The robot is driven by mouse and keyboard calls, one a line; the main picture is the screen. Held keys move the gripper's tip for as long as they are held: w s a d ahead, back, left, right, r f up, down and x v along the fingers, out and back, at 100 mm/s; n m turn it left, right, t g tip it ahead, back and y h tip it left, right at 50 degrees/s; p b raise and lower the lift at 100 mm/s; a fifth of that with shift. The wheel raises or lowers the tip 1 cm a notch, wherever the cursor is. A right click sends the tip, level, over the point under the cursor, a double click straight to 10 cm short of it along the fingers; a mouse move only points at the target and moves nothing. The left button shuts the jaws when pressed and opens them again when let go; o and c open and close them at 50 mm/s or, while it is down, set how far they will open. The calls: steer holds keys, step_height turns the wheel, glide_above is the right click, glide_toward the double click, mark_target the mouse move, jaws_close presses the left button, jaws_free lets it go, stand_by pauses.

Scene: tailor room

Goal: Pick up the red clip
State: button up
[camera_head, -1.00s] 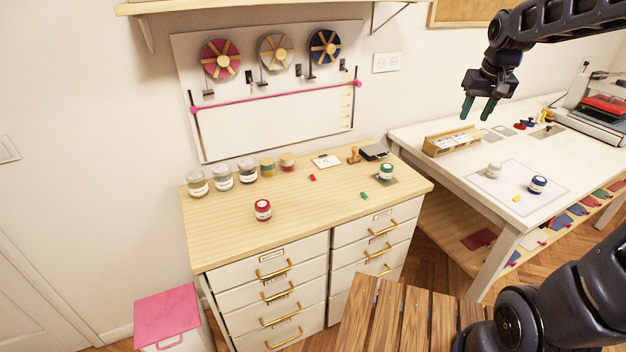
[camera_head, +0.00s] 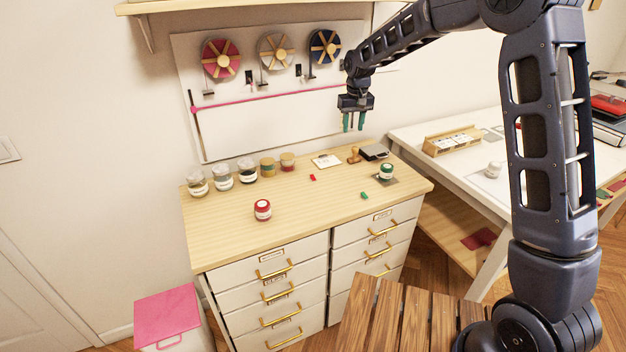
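A small red clip (camera_head: 313,178) lies on the wooden top of the drawer cabinet (camera_head: 225,222), near its middle, in front of a white card. My gripper (camera_head: 354,124) points down in the air above the back right of the cabinet top. Its two green fingers are apart with nothing between them. In the picture it is above and to the right of the red clip. A small green clip (camera_head: 364,196) lies to the right of the red one.
A red-lidded jar (camera_head: 262,210) stands in front; several jars (camera_head: 222,174) line the back left. A stamp (camera_head: 354,155), black pad (camera_head: 374,152) and green-lidded jar (camera_head: 386,172) are at the right. A pegboard with ribbon spools (camera_head: 275,52) is behind. The cabinet top's front is mostly clear.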

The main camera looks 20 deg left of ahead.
steer(key=s+a+f+n, duration=0.1)
steer(key=s+a+f, duration=0.2)
steer(key=a+f, duration=0.95)
glide_above(313, 178)
steer(key=f, duration=0.3)
steer(key=shift+a+f+g, duration=0.25)
steer(key=shift+g, duration=0.05)
steer(key=shift+w+d+f, duration=0.1)
steer(key=shift+d+f, duration=0.05)
steer(key=shift+f, duration=1.3)
steer(key=shift+w+d+f, duration=0.1)
steer(key=shift+f, duration=1.35)
steer(key=shift+s, duration=0.1)
steer(key=shift+c, duration=0.2)
jaws_close()
